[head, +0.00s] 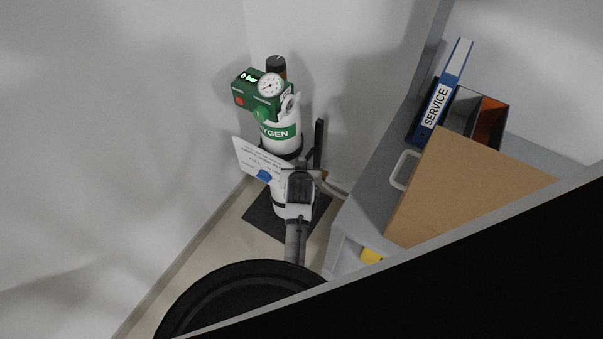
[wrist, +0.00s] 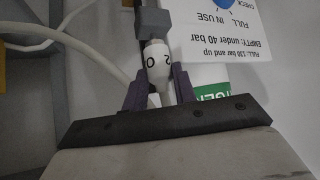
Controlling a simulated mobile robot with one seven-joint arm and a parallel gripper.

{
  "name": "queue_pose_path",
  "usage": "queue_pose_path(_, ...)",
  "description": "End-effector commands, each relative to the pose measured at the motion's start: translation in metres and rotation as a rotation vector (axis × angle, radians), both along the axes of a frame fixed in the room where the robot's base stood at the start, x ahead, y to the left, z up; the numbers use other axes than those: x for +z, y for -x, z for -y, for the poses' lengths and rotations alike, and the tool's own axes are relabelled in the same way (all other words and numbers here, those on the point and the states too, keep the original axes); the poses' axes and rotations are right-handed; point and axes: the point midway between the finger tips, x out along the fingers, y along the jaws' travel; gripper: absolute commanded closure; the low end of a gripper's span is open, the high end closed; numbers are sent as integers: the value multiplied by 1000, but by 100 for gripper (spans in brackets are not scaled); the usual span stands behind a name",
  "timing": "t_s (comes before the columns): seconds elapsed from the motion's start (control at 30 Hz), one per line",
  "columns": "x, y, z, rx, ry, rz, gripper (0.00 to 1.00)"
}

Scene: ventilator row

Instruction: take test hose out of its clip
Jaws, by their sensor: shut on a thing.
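The test hose shows in the wrist view as a white end piece (wrist: 157,62) marked "O2", seen upside down. My gripper (wrist: 158,88) is shut on this white piece, one finger on each side. A grey block (wrist: 152,21) sits directly against the piece at its far end; it looks like the clip, but I cannot tell whether the hose is still seated in it. A pale hose (wrist: 75,38) curves away to the left. In the head view my gripper (head: 298,187) is in front of the oxygen cylinder and hides the hose end and the clip.
The white and green oxygen cylinder (head: 281,134) with its gauge (head: 270,86) stands on a dark mat (head: 259,222) near the corner. A white instruction card (head: 255,161) hangs beside it. A grey counter (head: 375,190) at right bears a cardboard box (head: 455,190) and a blue binder (head: 440,98).

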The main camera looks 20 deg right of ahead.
Motion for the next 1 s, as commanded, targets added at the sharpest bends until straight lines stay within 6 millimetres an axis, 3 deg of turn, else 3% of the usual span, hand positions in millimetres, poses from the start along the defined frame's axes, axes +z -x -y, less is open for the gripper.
queue_pose_path(1.0,16,0,0,0,0,1,100)
